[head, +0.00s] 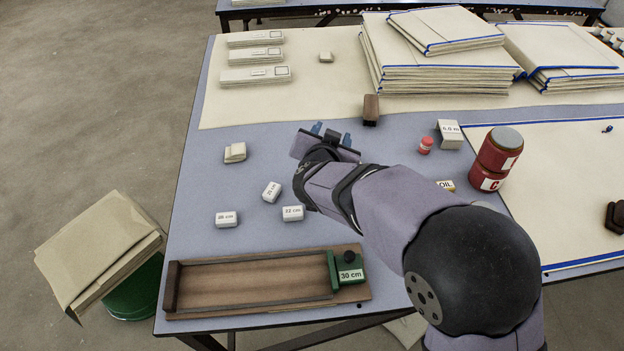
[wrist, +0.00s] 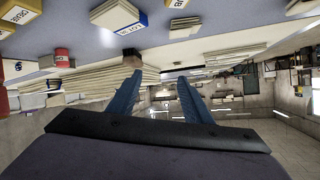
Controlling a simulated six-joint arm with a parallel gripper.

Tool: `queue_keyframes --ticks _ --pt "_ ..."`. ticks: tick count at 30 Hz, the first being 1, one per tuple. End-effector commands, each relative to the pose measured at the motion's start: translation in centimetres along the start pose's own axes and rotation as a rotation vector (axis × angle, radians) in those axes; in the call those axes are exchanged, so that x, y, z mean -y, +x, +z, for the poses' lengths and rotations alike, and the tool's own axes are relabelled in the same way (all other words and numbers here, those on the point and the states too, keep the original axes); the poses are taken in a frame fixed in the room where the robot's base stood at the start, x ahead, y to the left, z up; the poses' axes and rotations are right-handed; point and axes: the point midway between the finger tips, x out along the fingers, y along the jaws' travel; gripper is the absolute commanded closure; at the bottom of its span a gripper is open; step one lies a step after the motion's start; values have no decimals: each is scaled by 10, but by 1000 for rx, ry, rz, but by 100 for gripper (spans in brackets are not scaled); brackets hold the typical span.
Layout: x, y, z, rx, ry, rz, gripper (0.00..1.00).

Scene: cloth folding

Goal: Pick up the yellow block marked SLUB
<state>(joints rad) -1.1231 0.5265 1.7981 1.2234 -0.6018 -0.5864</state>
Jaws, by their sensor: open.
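I can read no SLUB mark in either view. In the head view a small white and yellow piece (head: 446,185) reading OIL is partly covered by my arm. In the wrist view a yellow-edged block (wrist: 20,11) is cut off at the top left; its lettering is unclear. My gripper (head: 332,132) is open and empty above the middle of the table, with its blue fingers spread in the wrist view (wrist: 160,80). Whether a block lies hidden behind my arm, I cannot tell.
White blocks with cm labels (head: 226,219) lie at the left front, behind a wooden tray (head: 180,311) with a green 30 cm piece (head: 350,272). A brown block (head: 371,109), red tins (head: 501,148) and cloth stacks (head: 430,72) stand farther back and right.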

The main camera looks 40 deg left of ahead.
Motion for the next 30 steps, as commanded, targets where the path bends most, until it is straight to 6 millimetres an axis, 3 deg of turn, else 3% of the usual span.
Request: queue_keyframes --ticks 1,6,12,18,30 --pt "15 -5 25 -17 -19 27 55" --pt "31 -32 77 -65 -79 164 55" --pt "32 -58 111 -81 -131 266 55" --pt "31 -63 116 -84 -142 289 55" --pt "25 -42 113 -84 -140 287 55"
